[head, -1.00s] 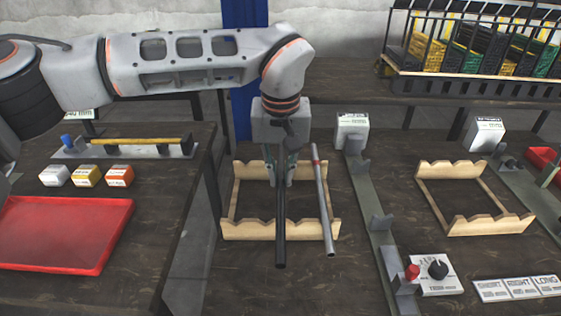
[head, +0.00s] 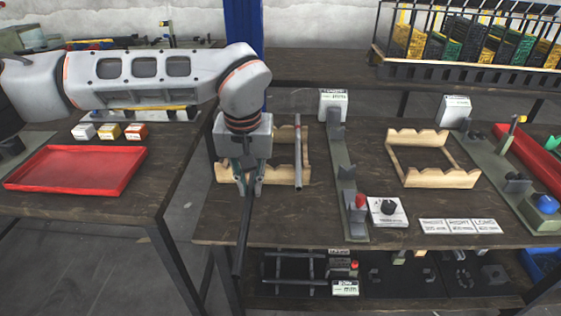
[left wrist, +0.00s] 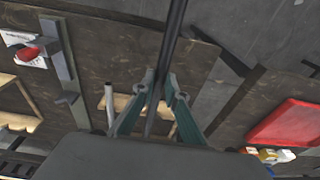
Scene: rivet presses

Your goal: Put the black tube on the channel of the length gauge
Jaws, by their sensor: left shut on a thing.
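My left gripper (head: 248,190) is shut on the black tube (head: 242,235), which slants past the table's front edge in the head view. The tube also runs up from the fingers in the left wrist view (left wrist: 173,38), with my left gripper there (left wrist: 164,90). A long grey-green fixture (head: 344,180) with upright brackets, a sign and a red knob stands right of the gripper. It looks like the length gauge; its sign is too small to read surely. No tube lies on it. My right gripper is not in view.
A wooden rack (head: 304,155) behind the gripper holds a grey tube (head: 298,155). An empty wooden rack (head: 432,180) stands right of the fixture. A red tray (head: 75,170) is on the left table.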

